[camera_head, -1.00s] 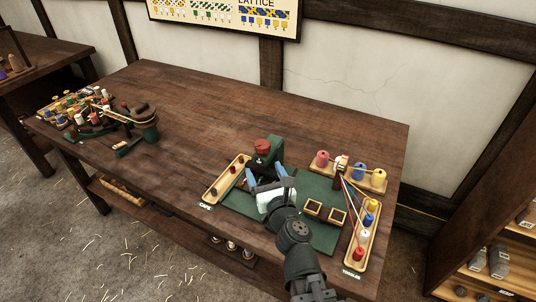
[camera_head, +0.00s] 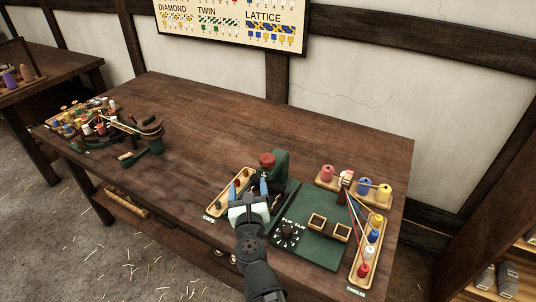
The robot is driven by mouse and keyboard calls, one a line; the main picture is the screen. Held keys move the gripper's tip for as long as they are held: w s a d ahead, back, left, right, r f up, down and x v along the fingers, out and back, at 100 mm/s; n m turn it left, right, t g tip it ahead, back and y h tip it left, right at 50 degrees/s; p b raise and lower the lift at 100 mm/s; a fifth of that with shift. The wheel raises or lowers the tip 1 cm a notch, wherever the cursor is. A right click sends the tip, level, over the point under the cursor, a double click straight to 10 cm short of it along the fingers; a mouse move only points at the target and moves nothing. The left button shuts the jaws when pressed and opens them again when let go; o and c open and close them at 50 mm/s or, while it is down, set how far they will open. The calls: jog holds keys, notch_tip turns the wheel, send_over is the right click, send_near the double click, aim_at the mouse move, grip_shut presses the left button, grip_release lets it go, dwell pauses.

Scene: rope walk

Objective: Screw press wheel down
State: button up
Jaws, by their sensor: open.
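The press (camera_head: 281,170) is a dark green frame standing at the back of the green mat, with a red wheel (camera_head: 267,159) on top. My gripper (camera_head: 252,185) is in front of the press and below its wheel in the picture. Its two blue fingers are apart, one on each side of a gap, and the wheel is not between them. Whether anything lies between the fingers is too small to tell. The lower front part of the press is partly hidden by my gripper.
A wooden caps tray (camera_head: 222,203) lies left of my gripper. Spools on a rack (camera_head: 345,190) and a toggles tray (camera_head: 357,272) stand right. The table middle is clear.

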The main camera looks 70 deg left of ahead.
aim_at(268, 154)
jog(key=w+a+m+t, duration=0.1)
jog(key=w+a, duration=0.2)
jog(key=a, duration=0.1)
jog(key=w+a+m+t, duration=0.1)
jog(key=w+a, duration=0.2)
jog(key=a, duration=0.1)
jog(key=w+a+r+m+t, duration=0.1)
jog(key=w+a+m, duration=0.1)
jog(key=w+a, duration=0.1)
jog(key=shift+a, duration=0.4)
jog(key=shift+c, duration=0.2)
jog(key=c, duration=0.9)
